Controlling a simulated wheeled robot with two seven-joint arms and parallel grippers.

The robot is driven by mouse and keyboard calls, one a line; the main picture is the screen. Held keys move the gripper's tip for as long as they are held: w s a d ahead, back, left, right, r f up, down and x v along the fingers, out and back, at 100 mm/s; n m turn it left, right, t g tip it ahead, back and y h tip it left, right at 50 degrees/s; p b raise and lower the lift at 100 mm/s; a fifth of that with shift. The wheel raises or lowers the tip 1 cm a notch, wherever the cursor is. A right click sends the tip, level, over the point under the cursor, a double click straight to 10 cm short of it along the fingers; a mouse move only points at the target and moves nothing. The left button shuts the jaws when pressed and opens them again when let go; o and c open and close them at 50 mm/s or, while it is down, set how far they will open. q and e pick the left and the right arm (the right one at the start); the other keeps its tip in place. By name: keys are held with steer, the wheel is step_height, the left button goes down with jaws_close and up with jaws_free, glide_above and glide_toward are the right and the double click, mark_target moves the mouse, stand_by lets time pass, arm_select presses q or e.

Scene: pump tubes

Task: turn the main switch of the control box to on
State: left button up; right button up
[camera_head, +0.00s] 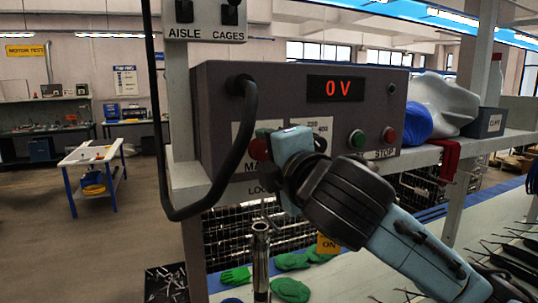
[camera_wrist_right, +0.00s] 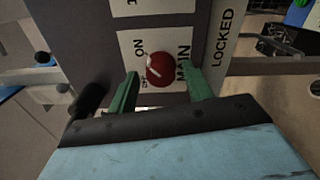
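The grey control box (camera_head: 218,110) stands on a shelf, and its red display reads 0 V. The main switch (camera_head: 259,149) is a red knob on a white plate at the lower left of its front, partly hidden by my right gripper. In the right wrist view the red knob (camera_wrist_right: 161,69) sits between the two green fingers, beside the labels ON, OFF and MAIN. My right gripper (camera_head: 272,140) is open around the knob, with a visible gap at the left finger; contact at the right finger cannot be told. My left gripper is not in view.
A black cable (camera_head: 248,100) loops from the box front down at the left. A green button (camera_head: 356,139) and a red STOP button (camera_head: 389,135) are on the right of the box. A 230/400 selector is partly hidden. Green gloves (camera_head: 291,290) lie below.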

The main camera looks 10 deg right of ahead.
steer(key=shift+s, duration=0.1)
steer(key=s+b, duration=0.3)
steer(key=s, duration=0.1)
steer(key=s+d+b, duration=0.1)
steer(key=s+b, duration=0.3)
steer(key=s+d+b, duration=0.1)
steer(key=s+b, duration=0.2)
steer(key=s, duration=0.2)
steer(key=shift+d+b, duration=0.2)
steer(key=shift+b, duration=0.15)
